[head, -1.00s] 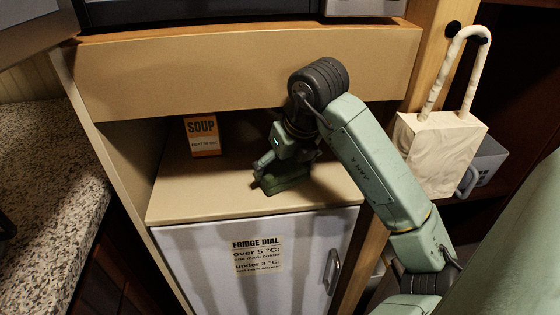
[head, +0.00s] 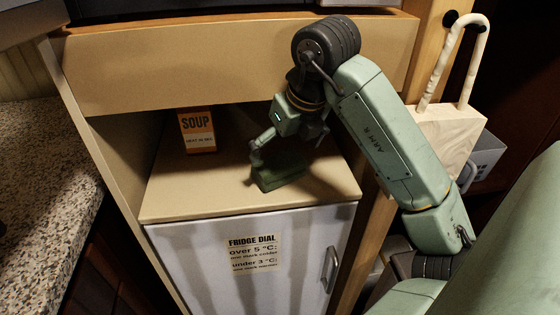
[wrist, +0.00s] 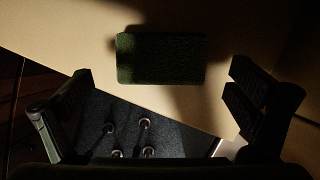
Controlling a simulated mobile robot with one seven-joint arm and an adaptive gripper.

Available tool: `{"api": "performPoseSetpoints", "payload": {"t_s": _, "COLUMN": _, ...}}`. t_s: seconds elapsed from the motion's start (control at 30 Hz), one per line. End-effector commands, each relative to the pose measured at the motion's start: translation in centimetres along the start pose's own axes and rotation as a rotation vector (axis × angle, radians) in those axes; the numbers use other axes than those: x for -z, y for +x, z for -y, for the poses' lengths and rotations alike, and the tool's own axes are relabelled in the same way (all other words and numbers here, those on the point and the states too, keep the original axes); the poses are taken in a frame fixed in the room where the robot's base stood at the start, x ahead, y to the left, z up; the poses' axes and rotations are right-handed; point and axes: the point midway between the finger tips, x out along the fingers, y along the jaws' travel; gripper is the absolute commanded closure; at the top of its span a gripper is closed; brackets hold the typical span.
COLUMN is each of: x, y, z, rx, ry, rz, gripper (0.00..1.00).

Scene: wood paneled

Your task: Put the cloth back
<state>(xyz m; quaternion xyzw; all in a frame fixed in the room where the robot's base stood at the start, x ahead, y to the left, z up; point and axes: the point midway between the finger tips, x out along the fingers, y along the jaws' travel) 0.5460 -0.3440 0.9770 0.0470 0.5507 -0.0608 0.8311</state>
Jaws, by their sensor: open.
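The cloth (head: 278,178) is a dark green, folded rectangular piece. It lies flat on the tan top of the fridge, towards the right of the recess. In the wrist view the cloth (wrist: 160,58) is at the upper middle, beyond my fingertips. My gripper (head: 288,147) is just above and beside it, open and apart from it. The wrist view shows the two fingers of my gripper (wrist: 160,92) wide apart with nothing between them.
An orange and white SOUP box (head: 197,132) stands at the back left of the fridge top (head: 190,190). A tan panel (head: 230,60) overhangs the recess. The fridge door (head: 200,250) is closed. A speckled counter (head: 45,170) is left.

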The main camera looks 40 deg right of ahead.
Motion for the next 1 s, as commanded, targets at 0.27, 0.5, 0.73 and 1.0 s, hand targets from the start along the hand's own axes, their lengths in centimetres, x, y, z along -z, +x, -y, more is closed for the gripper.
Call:
{"api": "performPoseSetpoints", "payload": {"t_s": 0.27, "x": 0.0, "y": -5.2, "z": 0.1, "rx": 0.003, "ry": 0.002, "rz": 0.000, "gripper": 0.00}}
{"api": "performPoseSetpoints", "payload": {"t_s": 0.5, "x": 0.0, "y": -6.8, "z": 0.0, "rx": 0.001, "ry": 0.001, "rz": -0.001, "gripper": 0.00}}
{"api": "performPoseSetpoints", "payload": {"t_s": 0.73, "x": 0.0, "y": -6.8, "z": 0.0, "rx": 0.000, "ry": 0.001, "rz": -0.001, "gripper": 0.00}}
{"api": "performPoseSetpoints", "payload": {"t_s": 1.0, "x": 0.0, "y": -6.8, "z": 0.0, "rx": 0.000, "ry": 0.001, "rz": 0.000, "gripper": 0.00}}
